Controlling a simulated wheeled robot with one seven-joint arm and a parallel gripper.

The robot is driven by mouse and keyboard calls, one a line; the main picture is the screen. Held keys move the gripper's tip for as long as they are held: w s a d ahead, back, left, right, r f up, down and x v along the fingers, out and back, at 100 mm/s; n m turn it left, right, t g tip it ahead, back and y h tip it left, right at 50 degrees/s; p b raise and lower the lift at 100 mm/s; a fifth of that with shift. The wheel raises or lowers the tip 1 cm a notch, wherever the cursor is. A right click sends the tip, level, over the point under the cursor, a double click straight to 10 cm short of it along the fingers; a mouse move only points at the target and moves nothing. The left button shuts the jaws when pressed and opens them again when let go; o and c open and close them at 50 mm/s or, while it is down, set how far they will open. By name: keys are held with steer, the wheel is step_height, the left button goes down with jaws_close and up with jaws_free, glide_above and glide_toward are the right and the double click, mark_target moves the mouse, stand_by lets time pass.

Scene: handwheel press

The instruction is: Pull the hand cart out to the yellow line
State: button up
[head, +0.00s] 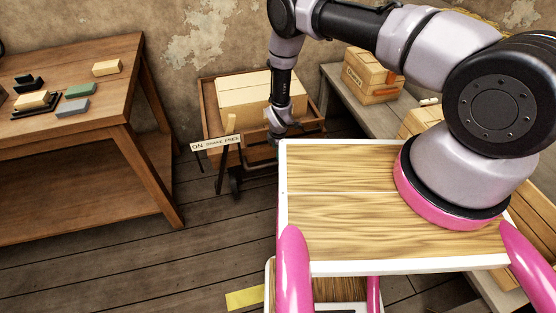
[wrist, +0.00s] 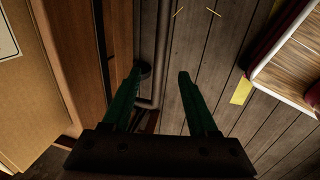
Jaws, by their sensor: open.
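The hand cart (head: 207,112) is a brown wooden tray on wheels against the back wall, loaded with a large pale carton (head: 245,95). Its side also shows in the wrist view (wrist: 85,40). A dark metal handle bar (wrist: 163,45) runs beside the cart. My gripper (wrist: 165,74) is open, with its green fingers pointing down near the bar. The bar appears between the fingertips, closer to the left one; I cannot tell whether it touches or lies deeper. The yellow line (head: 244,298) is on the floor at the front, and shows right of my gripper in the wrist view (wrist: 241,91).
A wooden table (head: 120,95) with small blocks stands at the left. A small sign (head: 216,143) on a stand is in front of the cart. The plank floor between cart and line looks clear.

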mark_target(275, 162)
steer(key=f, duration=0.3)
steer(key=w+f, duration=0.1)
steer(key=f, duration=0.2)
steer(key=w+f, duration=0.1)
steer(key=f, duration=0.3)
steer(key=shift+a, duration=0.3)
jaws_close()
stand_by(1.0)
